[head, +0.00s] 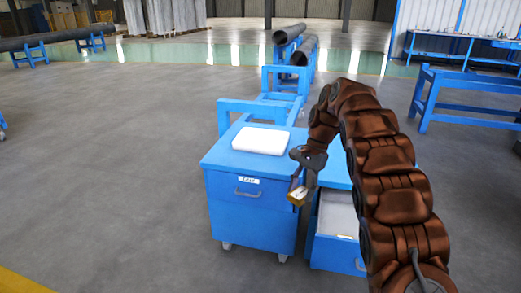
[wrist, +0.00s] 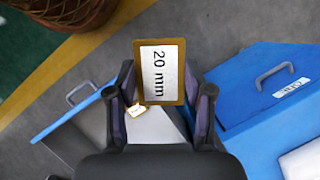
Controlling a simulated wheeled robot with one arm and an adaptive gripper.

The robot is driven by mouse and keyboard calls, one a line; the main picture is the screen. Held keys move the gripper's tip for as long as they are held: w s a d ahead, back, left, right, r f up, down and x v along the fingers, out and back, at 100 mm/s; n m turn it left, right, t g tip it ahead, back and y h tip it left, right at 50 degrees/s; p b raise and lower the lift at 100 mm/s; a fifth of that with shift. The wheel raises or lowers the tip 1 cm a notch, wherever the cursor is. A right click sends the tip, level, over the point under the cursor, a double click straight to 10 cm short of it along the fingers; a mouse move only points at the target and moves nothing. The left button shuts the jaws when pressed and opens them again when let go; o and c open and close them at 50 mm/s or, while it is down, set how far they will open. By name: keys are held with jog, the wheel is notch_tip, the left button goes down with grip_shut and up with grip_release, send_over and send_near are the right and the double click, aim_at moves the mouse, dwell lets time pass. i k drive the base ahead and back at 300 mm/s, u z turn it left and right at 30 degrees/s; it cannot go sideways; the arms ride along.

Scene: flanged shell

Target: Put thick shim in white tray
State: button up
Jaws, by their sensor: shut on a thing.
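The shim (wrist: 160,72) is a flat plate with a brass-coloured edge and a white face marked "20 mm". My gripper (wrist: 165,105) is shut on it, with a finger on each side. In the head view the shim (head: 296,195) hangs below my gripper (head: 302,181), in front of the gap between two blue cabinets. The white tray (head: 261,140) lies on top of the left cabinet, left of and behind my gripper. Only a corner of the tray (wrist: 303,161) shows at the right edge of the wrist view.
The left cabinet (head: 248,212) has a handle and label. The right cabinet's drawer (head: 338,213) is open. A small pale item (wrist: 135,109) shows near the drawer in the wrist view; I cannot tell what it is. Blue frames and pipes (head: 289,34) stand behind. Floor at left is clear.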

aim_at(262, 144)
jog(key=u, duration=0.5)
jog(key=i, duration=0.85)
jog(key=u, duration=0.45)
jog(key=i, duration=1.35)
jog(key=z, duration=0.35)
